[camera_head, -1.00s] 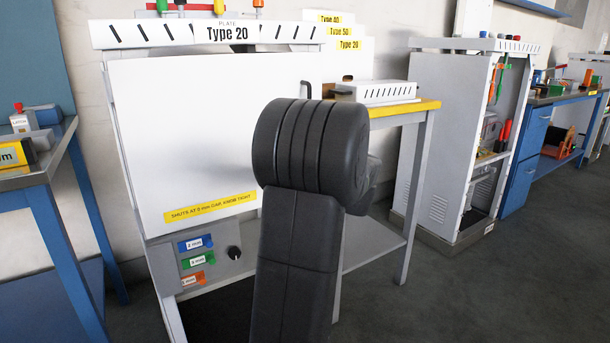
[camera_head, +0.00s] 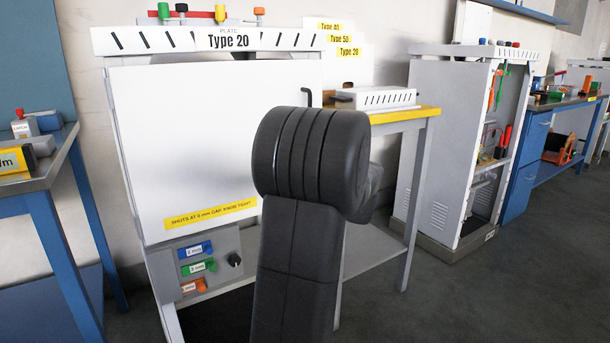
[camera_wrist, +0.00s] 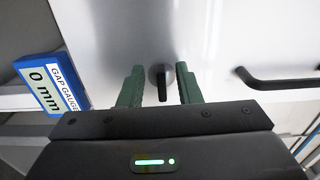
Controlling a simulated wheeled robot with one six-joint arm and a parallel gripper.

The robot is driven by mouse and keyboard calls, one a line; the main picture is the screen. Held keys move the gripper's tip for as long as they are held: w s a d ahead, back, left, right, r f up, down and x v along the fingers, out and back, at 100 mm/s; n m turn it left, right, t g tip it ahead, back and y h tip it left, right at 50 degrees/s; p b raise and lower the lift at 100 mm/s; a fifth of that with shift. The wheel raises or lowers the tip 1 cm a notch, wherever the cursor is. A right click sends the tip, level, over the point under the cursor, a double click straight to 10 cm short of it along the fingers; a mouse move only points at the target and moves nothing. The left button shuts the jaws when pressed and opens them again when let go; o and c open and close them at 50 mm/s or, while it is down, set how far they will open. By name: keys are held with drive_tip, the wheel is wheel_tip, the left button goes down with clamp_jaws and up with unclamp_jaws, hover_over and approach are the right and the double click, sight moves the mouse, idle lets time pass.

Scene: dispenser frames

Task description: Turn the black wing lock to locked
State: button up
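The black wing lock (camera_wrist: 162,84) sits on a round grey base on a white panel in the wrist view. Its wing stands upright in that picture. My gripper (camera_wrist: 158,86) is open, with one green finger on each side of the wing and a visible gap to both. Whether the fingertips reach as deep as the wing I cannot tell. In the head view my own dark arm covers my gripper, and I do not see the wing lock there.
A blue gap gauge (camera_wrist: 50,85) reading 0 mm is left of my fingers. A black bar handle (camera_wrist: 280,80) is on the right; a black handle also shows in the head view (camera_head: 307,94). The white cabinet front (camera_head: 190,150) has a small black knob (camera_head: 234,259) below it.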

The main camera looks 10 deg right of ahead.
drive_tip(key=p+v, duration=0.2)
drive_tip(key=v, duration=1.1)
drive_tip(key=b+x, duration=0.2)
drive_tip(key=x, duration=1.1)
drive_tip(key=shift+w, duration=0.3)
